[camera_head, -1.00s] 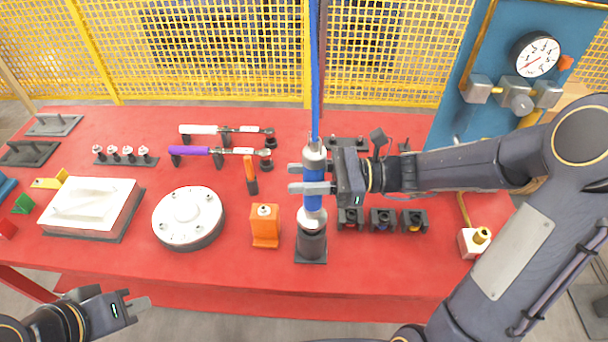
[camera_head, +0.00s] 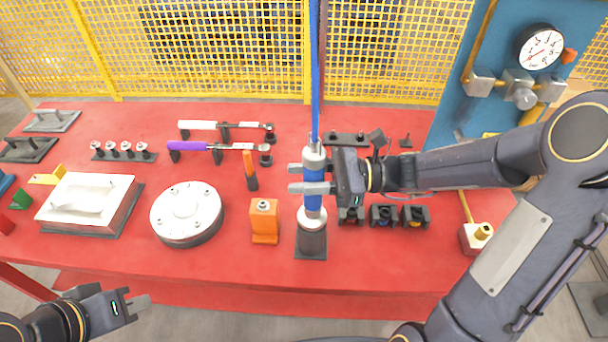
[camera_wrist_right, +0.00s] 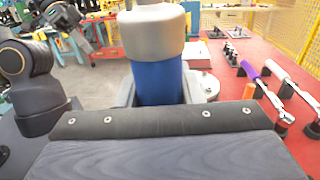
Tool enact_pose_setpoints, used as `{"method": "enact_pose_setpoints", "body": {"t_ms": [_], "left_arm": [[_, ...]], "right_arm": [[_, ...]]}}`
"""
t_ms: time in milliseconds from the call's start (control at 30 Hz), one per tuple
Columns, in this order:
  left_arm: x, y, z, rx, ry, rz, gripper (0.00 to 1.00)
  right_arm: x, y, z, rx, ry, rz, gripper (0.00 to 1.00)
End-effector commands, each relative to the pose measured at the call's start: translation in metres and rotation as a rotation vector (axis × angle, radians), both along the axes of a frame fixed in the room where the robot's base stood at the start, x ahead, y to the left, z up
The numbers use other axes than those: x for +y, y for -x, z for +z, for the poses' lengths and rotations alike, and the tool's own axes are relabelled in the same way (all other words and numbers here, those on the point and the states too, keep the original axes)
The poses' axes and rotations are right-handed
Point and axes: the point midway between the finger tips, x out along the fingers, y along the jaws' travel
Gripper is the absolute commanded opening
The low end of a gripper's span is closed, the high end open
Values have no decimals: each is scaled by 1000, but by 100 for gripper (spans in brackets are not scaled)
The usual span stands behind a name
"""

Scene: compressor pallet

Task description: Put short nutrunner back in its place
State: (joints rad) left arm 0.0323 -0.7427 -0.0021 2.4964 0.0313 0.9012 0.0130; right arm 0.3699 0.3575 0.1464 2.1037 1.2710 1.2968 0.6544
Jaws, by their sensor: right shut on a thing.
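The short nutrunner (camera_head: 313,203) is a blue and silver upright tool with a blue hose rising from its top. Its lower end is at the dark holder (camera_head: 311,241) on the red table, and its tip looks to be inside the holder's cup. My right gripper (camera_head: 311,181) is shut around the nutrunner's blue body. In the right wrist view the blue body of the nutrunner (camera_wrist_right: 158,82) and its silver collar stand between the fingers. My left gripper (camera_head: 138,306) is empty in front of the table at the lower left; its finger gap is not clear.
An orange block (camera_head: 264,220) stands just left of the holder, and a round flanged cover (camera_head: 187,213) lies further left. Small black socket holders (camera_head: 383,217) stand right of the holder. Purple-handled (camera_head: 189,146) and white-handled (camera_head: 199,125) wrenches rest on stands behind.

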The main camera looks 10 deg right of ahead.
Motion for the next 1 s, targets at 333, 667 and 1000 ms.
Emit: {"method": "enact_pose_setpoints", "body": {"t_ms": [333,667,1000], "left_arm": [[0,0,-5,0,0,0,0],[0,0,-9,0,0,0,0],[0,0,-8,0,0,0,0]], "right_arm": [[0,0,-6,-1,-3,1,0],[0,0,-12,-1,-3,1,0],[0,0,-12,0,-1,0,59]]}}
